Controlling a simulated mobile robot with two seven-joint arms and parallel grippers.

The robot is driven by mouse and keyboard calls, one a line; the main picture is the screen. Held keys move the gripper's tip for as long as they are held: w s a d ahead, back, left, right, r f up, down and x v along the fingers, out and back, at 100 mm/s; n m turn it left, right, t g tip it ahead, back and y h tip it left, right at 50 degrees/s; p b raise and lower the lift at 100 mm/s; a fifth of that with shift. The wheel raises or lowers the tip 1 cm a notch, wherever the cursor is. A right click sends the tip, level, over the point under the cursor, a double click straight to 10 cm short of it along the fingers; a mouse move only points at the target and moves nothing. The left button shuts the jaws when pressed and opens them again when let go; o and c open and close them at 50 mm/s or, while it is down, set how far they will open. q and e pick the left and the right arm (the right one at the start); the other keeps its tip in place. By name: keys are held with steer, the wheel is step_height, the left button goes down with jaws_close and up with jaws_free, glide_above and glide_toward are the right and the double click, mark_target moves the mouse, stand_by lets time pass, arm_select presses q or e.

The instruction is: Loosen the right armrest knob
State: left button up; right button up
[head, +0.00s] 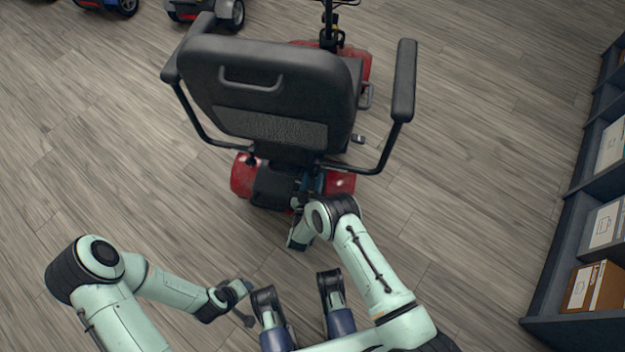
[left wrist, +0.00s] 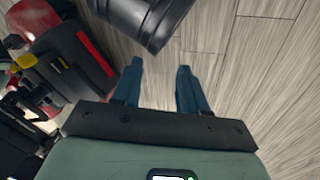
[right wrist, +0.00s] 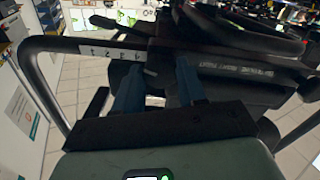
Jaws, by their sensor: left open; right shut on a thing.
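The scooter's black seat (head: 270,75) is seen from behind in the head view, with its right armrest (head: 404,80) on a bent tube. In the right wrist view the armrest tube (right wrist: 50,85) enters the seat frame beside a numbered scale strip (right wrist: 115,51). My right gripper (head: 310,185) is under the seat back, at the frame; in the right wrist view its blue fingers (right wrist: 157,75) are shut on a dark part that looks like the knob, mostly hidden between them. My left gripper (left wrist: 159,75) is open and empty, low behind the scooter over the floor.
The scooter's red rear body (head: 243,175) is below the seat. A dark shelf (head: 560,245) with boxes (head: 590,287) runs along the right side. Other scooters (head: 205,12) stand at the far left. Wooden floor (head: 480,170) is clear on both sides.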

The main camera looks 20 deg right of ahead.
steer(key=n, duration=0.4)
steer(key=shift+s+f+n+b, duration=0.1)
steer(key=shift+f+n+b, duration=0.05)
steer(key=shift+n+b, duration=0.2)
steer(key=n+b, duration=0.1)
steer(key=n, duration=0.2)
steer(key=shift+n, duration=0.35)
arm_select(q)
steer(key=shift+w+a+f+t, duration=0.15)
steer(key=shift+w+a+f, duration=0.25)
steer(key=shift+w+f, duration=0.15)
steer(key=shift+w+a+f+t, duration=0.15)
steer(key=shift+w+a+f, duration=0.25)
steer(key=shift+f, duration=0.25)
arm_select(e)
steer(key=shift+d+n, duration=0.1)
steer(key=shift+n, duration=0.5)
arm_select(q)
steer(key=shift+y, duration=0.3)
arm_select(e)
steer(key=o, duration=1)
steer(key=shift+o, duration=0.3)
